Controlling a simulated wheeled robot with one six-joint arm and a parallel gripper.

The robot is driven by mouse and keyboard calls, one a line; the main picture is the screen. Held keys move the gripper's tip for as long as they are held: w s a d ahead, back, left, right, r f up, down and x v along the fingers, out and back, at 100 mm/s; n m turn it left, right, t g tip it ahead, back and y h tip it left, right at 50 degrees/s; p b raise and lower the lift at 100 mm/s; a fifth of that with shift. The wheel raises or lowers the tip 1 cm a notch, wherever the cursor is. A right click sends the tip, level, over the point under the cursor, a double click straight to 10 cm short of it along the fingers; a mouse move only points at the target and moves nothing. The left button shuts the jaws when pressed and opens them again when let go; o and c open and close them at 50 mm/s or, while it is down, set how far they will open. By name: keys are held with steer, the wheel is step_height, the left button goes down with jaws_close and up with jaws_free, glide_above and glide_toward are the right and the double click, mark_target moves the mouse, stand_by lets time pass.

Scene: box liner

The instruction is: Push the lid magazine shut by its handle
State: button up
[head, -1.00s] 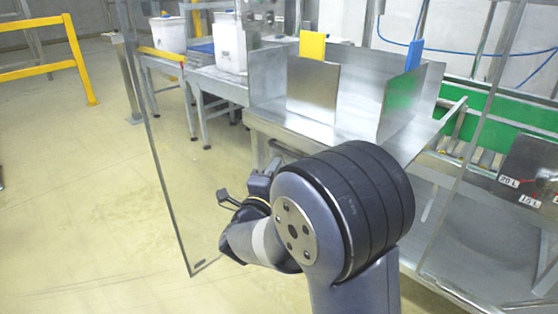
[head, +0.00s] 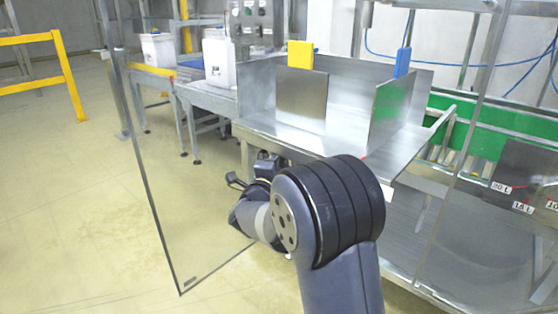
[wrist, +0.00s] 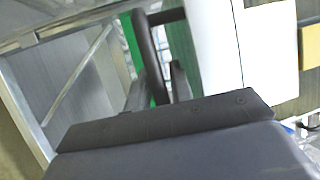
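In the wrist view a dark curved handle (wrist: 148,48) stands beside a white panel (wrist: 216,50), in front of a green surface. I cannot tell for sure that this handle belongs to the lid magazine. My gripper (wrist: 157,92) has its two dark fingers apart, with the lower end of the handle lined up between them. Whether they touch it is unclear. In the head view my gripper (head: 262,168) is small, beyond my dark arm joint and below the steel worktop's front edge.
A steel worktop (head: 290,137) carries upright plates with a yellow block (head: 300,55) and a blue block (head: 402,62). A clear panel edge (head: 158,200) stands to the left. White bins (head: 219,62) stand on a bench behind. The floor (head: 90,220) at left is open.

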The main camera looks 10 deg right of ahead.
steer(key=shift+c, duration=0.2)
jaws_close()
steer(key=shift+w+d, duration=0.1)
